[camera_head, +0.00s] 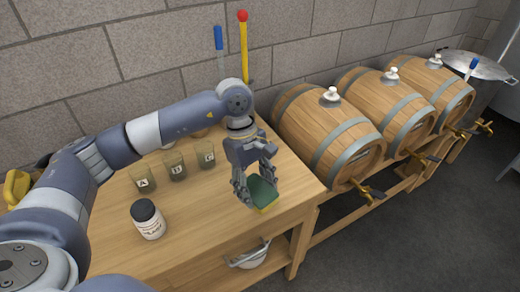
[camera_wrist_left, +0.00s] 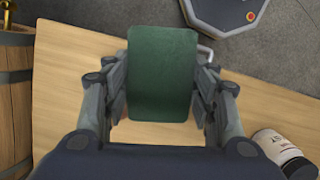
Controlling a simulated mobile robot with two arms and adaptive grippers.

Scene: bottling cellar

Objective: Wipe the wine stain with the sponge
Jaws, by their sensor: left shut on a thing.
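My left gripper (camera_head: 256,187) is shut on a sponge (camera_head: 263,191) with a green top and a yellow underside. The gripper holds it over the right front part of the wooden table (camera_head: 206,227). In the left wrist view the green face of the sponge (camera_wrist_left: 162,72) fills the space between the fingers. I cannot tell whether the sponge touches the tabletop. No wine stain shows in either view; the arm and sponge hide parts of the table. My right gripper is not in view.
A white jar with a black lid (camera_head: 148,219) stands left of the sponge. Lettered glasses, A (camera_head: 142,178), B (camera_head: 175,165) and C (camera_head: 205,155), stand behind it. Barrels with taps (camera_head: 330,130) line the right side.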

